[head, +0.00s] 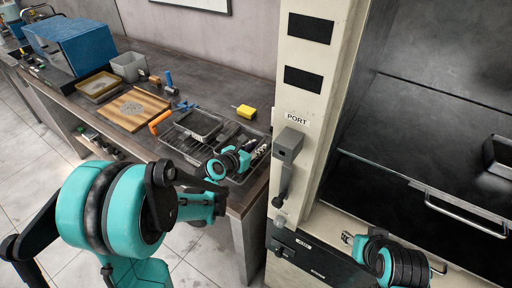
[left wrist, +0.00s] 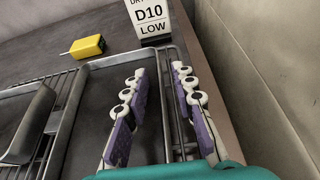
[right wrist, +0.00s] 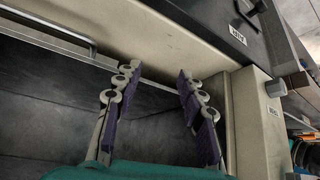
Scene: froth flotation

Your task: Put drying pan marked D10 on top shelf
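A dark rectangular pan (head: 200,124) sits in the wire rack (head: 180,150) on the bench; part of it shows at the left of the left wrist view (left wrist: 28,125). I see no marking on it. A card reading D10 LOW (left wrist: 150,22) stands behind the rack's edge. My left gripper (head: 258,152) is over the rack's right part, right of the pan; its fingers are apart and empty (left wrist: 158,95). My right gripper (right wrist: 158,90) is open and empty in front of the cabinet; its fingertips are barely visible in the head view. The cabinet has a dark shelf (head: 400,205).
Another dark pan (head: 499,155) is at the right edge, inside the cabinet. A handle (head: 465,213) fronts the shelf. The cream PORT post (head: 300,100) separates bench and cabinet. A yellow block (head: 245,111), wooden board (head: 132,108) and blue box (head: 65,45) are on the bench.

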